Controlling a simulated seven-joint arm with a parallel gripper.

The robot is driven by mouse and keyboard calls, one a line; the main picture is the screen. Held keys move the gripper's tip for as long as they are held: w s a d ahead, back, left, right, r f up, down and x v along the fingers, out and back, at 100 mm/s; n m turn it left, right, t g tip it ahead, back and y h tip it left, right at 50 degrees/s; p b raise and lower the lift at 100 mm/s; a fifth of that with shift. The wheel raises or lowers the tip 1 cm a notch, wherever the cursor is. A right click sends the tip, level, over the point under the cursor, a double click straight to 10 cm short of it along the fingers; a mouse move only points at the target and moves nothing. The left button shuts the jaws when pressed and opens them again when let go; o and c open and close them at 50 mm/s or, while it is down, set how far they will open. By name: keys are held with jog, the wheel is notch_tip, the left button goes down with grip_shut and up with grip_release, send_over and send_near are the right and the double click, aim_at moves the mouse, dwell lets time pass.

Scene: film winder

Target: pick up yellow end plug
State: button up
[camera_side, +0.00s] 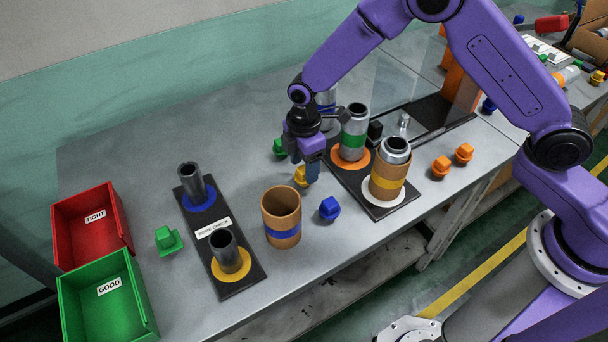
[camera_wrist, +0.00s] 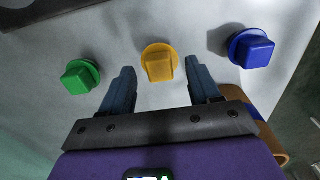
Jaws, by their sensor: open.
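The yellow end plug (camera_wrist: 158,64) lies on the grey table, with a round flange and a squared grip. In the wrist view it sits between and just beyond my two open fingertips. In the side view the yellow end plug (camera_side: 301,176) is partly hidden behind my gripper (camera_side: 312,172), which points down over it. My gripper (camera_wrist: 158,80) is open and empty, one finger to each side of the plug. I cannot tell the exact height of the fingertips above the table.
A green plug (camera_wrist: 80,78) lies left and a blue plug (camera_wrist: 252,50) right of the yellow one. A brown tube with a blue band (camera_side: 282,225) stands close by. A black board (camera_side: 405,192) with tubes is to the right. Red (camera_side: 88,222) and green (camera_side: 104,292) bins stand left.

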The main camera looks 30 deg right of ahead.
jog(key=shift+f, duration=0.5)
jog(key=c, duration=1.1)
jog(key=shift+r, duration=0.15)
jog(key=shift+r, duration=0.55)
jog(key=s+d+r, duration=0.6)
jog(key=s+r, duration=0.6)
jog(key=d+r, duration=0.8)
jog(key=r, duration=0.1)
jog(key=shift+d+r, duration=0.25)
